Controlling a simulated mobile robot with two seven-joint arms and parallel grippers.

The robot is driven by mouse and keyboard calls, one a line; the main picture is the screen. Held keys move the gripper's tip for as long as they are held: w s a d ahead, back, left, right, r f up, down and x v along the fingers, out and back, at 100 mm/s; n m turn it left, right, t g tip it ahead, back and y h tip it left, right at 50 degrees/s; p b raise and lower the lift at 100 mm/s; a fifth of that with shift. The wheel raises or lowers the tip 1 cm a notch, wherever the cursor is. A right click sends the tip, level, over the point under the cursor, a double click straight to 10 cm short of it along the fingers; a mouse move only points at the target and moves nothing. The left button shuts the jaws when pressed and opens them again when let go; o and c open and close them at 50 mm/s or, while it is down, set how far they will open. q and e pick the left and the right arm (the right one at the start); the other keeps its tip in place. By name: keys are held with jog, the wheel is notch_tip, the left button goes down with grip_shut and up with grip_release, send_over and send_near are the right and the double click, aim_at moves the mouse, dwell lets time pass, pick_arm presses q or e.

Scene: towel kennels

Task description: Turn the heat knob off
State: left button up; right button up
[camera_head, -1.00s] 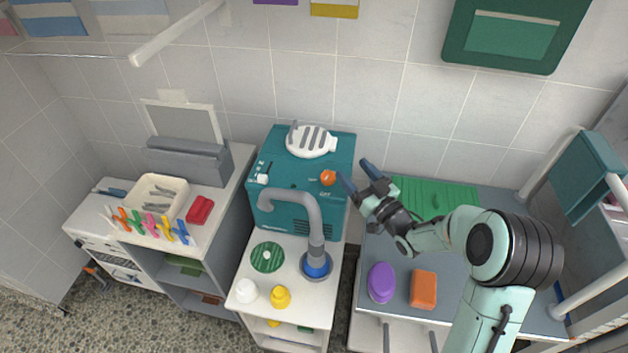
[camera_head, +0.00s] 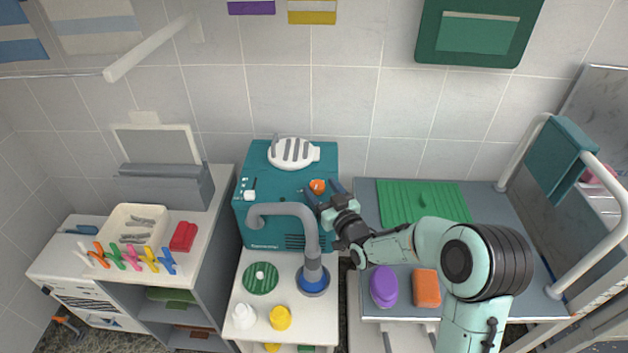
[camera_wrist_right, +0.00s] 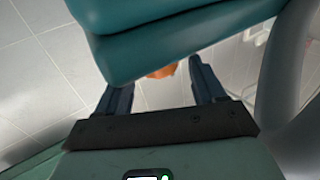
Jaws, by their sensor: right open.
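The heat knob is an orange round knob (camera_head: 317,187) on the sloped front of the teal dryer box (camera_head: 262,222), near its right edge. A white knob (camera_head: 249,195) sits at the left of the same face. My right gripper (camera_head: 322,190) is open, its two dark fingers close to the orange knob; contact cannot be told. In the right wrist view the orange knob (camera_wrist_right: 161,72) shows between the fingers, partly hidden by a teal edge. My left gripper is not in view.
A grey curved dryer hose (camera_head: 311,240) rises in front of the teal box, left of my right gripper. A white slotted cap (camera_head: 291,153) lies on top. A purple bottle (camera_head: 384,287) and an orange block (camera_head: 426,288) stand under my right forearm.

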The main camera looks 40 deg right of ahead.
aim_at(315, 181)
jog(key=shift+w+d, duration=0.2)
jog(key=shift+w, duration=1)
jog(key=shift+w+d, duration=0.15)
jog(key=shift+w, duration=1)
jog(key=c, duration=1)
jog(key=shift+y, duration=0.3)
jog(key=shift+o, duration=0.2)
jog(key=shift+r+n+y, duration=0.1)
jog(key=shift+n+y, duration=0.7)
jog(key=shift+y, duration=0.2)
jog(key=shift+a+n+y+p, duration=0.1)
jog(key=shift+n+y+p, duration=0.45)
jog(key=shift+y, duration=0.25)
jog(key=shift+a+n+y, duration=0.1)
jog(key=shift+n+y, duration=0.15)
jog(key=shift+y, duration=0.15)
